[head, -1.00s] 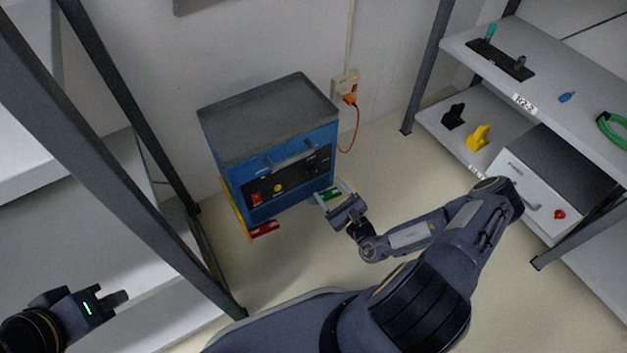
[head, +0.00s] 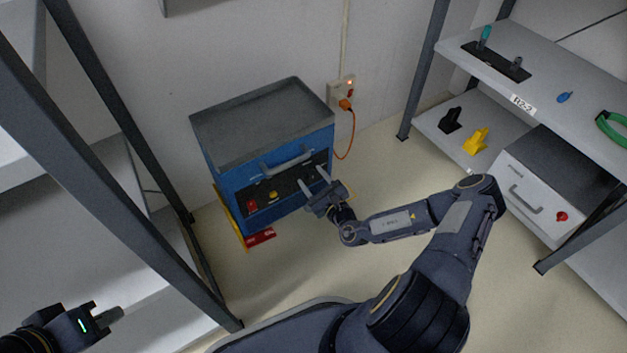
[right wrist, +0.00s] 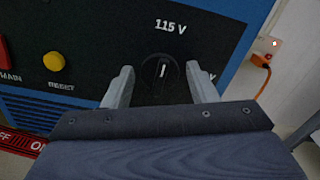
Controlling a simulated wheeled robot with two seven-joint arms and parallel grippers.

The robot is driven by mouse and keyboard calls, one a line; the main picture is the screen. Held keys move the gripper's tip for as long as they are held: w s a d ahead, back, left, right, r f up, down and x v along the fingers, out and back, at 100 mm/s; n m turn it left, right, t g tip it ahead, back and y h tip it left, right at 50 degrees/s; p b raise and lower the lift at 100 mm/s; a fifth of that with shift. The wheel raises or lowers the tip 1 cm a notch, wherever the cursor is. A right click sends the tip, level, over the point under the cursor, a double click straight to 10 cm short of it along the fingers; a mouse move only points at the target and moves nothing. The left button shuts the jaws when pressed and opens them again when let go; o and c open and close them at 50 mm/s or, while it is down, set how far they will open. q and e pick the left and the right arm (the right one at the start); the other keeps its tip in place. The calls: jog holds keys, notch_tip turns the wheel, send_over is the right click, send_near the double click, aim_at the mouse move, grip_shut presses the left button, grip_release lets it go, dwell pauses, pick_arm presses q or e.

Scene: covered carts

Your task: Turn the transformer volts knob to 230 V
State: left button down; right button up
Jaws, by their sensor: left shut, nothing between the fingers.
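The transformer is a blue box with a grey top (head: 262,117), standing against the wall. Its black front panel (right wrist: 112,30) carries a dark round volts knob (right wrist: 160,72) with a white pointer line, nearly upright, towards the "115 V" label (right wrist: 171,27) above. A label to the right is mostly hidden by a finger; only a "V" shows. My right gripper (right wrist: 161,84) is open, with one finger on each side of the knob; contact cannot be told. In the head view it (head: 314,178) is at the panel's right part. My left gripper (head: 112,316) is shut and empty at lower left.
A red MAIN switch (right wrist: 4,58) and yellow RESET button (right wrist: 53,61) sit left of the knob. A handle (head: 286,158) juts out above the panel. An orange plug (head: 346,104) is in the wall socket. Shelf racks stand on both sides.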

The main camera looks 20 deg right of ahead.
jog(key=c, duration=0.8)
jog(key=m+p, duration=0.3)
jog(key=shift+r, duration=0.2)
jog(key=m+p, duration=0.3)
jog(key=shift+f+m, duration=0.1)
jog(key=shift+m, duration=0.2)
jog(key=m+p, duration=0.1)
jog(key=m, duration=0.1)
jog(key=shift+f+m, duration=0.1)
jog(key=shift+m, duration=0.2)
jog(key=m, duration=0.2)
jog(key=shift+m, duration=0.4)
jog(key=m, duration=0.5)
jog(key=shift+f+m+p, duration=0.1)
jog(key=shift+m+p, duration=0.2)
jog(key=shift+m, duration=0.1)
